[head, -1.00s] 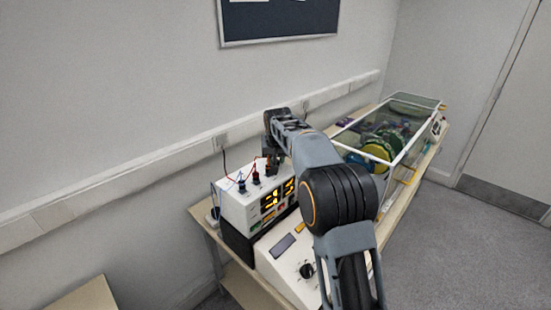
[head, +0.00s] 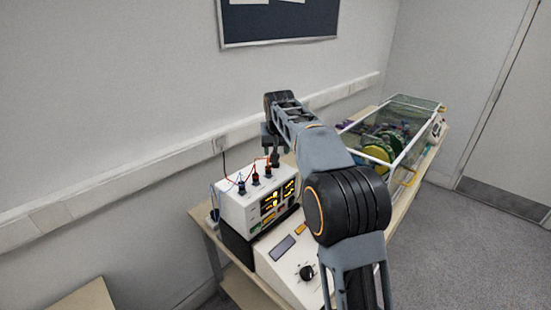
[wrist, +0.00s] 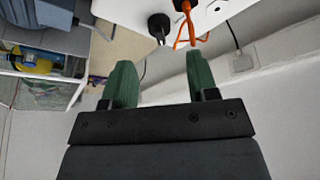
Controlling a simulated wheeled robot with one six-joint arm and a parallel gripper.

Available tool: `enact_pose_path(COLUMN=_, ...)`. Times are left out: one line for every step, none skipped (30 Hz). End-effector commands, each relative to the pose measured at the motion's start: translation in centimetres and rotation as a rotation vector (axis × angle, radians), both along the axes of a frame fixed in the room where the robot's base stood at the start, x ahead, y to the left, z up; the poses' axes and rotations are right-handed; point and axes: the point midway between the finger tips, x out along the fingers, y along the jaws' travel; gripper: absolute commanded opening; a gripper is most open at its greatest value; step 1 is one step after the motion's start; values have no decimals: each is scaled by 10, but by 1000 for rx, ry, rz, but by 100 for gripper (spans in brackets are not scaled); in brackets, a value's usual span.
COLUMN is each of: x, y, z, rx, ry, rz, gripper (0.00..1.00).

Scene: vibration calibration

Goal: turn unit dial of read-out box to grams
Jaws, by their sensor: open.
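The read-out box is most likely the cream, sloped-front box (head: 283,264) on the near part of the bench in the head view. It has a dark display window (head: 282,247) and a round black dial (head: 307,272) with marks around it too small to read. My gripper (wrist: 161,75) is open and empty, its two green fingers apart in the wrist view. In the head view it hangs above the back of the white instrument, well away from the dial. The dial is not visible in the wrist view.
A white instrument (head: 240,207) with lit yellow displays stands behind the cream box, with plugs and red and blue leads on top. Orange leads (wrist: 185,25) show close beyond my fingers. A clear-covered rig (head: 400,130) stands farther along the bench. The wall is close behind.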

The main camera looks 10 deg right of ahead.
Motion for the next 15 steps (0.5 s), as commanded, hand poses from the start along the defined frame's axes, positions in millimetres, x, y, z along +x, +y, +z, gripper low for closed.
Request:
enact_pose_path(x=-4, y=1, z=11, rx=0, ry=-4, rz=0, gripper=54)
enact_pose_path(x=-6, y=1, z=16, rx=0, ry=-4, rz=0, gripper=54)
enact_pose_path(x=-9, y=1, z=23, rx=1, ry=-3, rz=0, gripper=54)
enact_pose_path(x=-11, y=2, z=29, rx=0, ry=-4, rz=0, gripper=54)
enact_pose_path(x=-13, y=2, z=34, rx=1, ry=-3, rz=0, gripper=54)
enact_pose_path(x=-16, y=2, z=39, rx=1, ry=-3, rz=0, gripper=54)
enact_pose_path(x=-18, y=3, z=43, rx=1, ry=-2, rz=0, gripper=54)
enact_pose_path(x=-19, y=3, z=47, rx=1, ry=-2, rz=0, gripper=54)
enact_pose_path(x=-21, y=3, z=53, rx=1, ry=-3, rz=0, gripper=54)
enact_pose_path(x=-22, y=3, z=56, rx=0, ry=-2, rz=1, gripper=54)
enact_pose_path(x=-24, y=3, z=59, rx=-1, ry=-1, rz=1, gripper=54)
enact_pose_path(x=-25, y=4, z=62, rx=-1, ry=-1, rz=1, gripper=54)
enact_pose_path(x=-26, y=4, z=64, rx=0, ry=-1, rz=1, gripper=54)
enact_pose_path(x=-27, y=4, z=66, rx=-1, ry=-1, rz=1, gripper=54)
enact_pose_path(x=-28, y=4, z=67, rx=0, ry=0, rz=1, gripper=54)
